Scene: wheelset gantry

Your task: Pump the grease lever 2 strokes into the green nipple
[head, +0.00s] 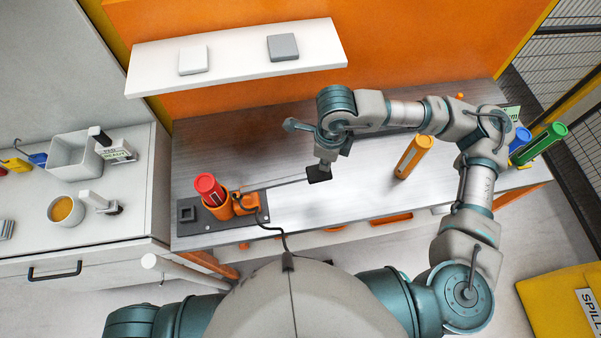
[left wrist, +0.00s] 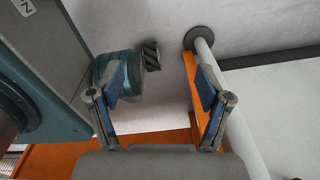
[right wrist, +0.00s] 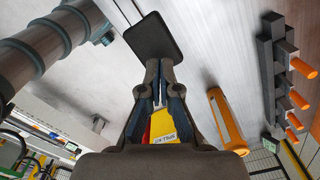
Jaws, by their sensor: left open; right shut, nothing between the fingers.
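The grease pump stands on a dark base plate (head: 187,229) at the left of the bench, with a red cartridge (head: 208,187) in its orange holder (head: 219,207). Its thin lever (head: 285,182) reaches right to a dark square paddle (head: 319,174). My right gripper (head: 324,160) is at the paddle end. In the right wrist view, its fingers (right wrist: 160,70) are shut and empty, with the paddle (right wrist: 152,37) just beyond the tips; contact is unclear. My left gripper (left wrist: 160,85) is open and empty, outside the head view. I cannot make out a green nipple.
An orange tube (head: 413,157) stands on the bench, with blue (head: 521,146) and green (head: 545,143) tubes farther right. A dark hose (head: 275,229) runs from the pump. A side counter (head: 110,235) carries a white bin (head: 75,157) and a cup (head: 65,210). A shelf (head: 235,58) overhangs the back.

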